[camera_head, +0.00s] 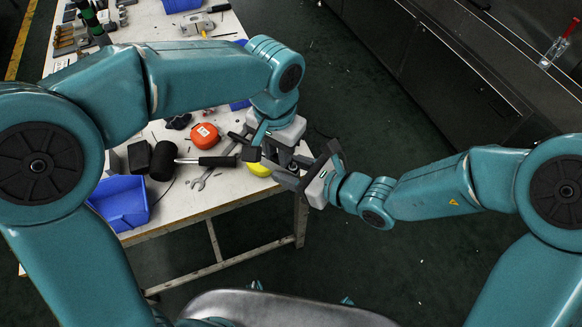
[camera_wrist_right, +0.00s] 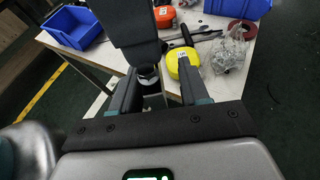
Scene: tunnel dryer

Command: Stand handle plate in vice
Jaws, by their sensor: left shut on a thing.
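My left gripper (camera_head: 275,150) hangs over the front right corner of the workbench. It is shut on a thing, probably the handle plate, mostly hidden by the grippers. My right gripper (camera_head: 298,176) comes in from the right, close to the left gripper. In the right wrist view its two fingers (camera_wrist_right: 158,90) stand apart, open, with a small metallic part (camera_wrist_right: 149,80) below a dark block between them. I cannot tell if they touch it. A grey metal block with a handle (camera_head: 196,24), which looks like the vice, sits at the bench's far end.
The workbench (camera_head: 188,222) holds a black mallet (camera_head: 163,160), an orange tape measure (camera_head: 205,136), wrenches (camera_head: 201,181), a yellow object (camera_wrist_right: 181,62) and a blue bin (camera_head: 122,203). Bottles and small parts stand at the far left. Green floor right of the bench is clear.

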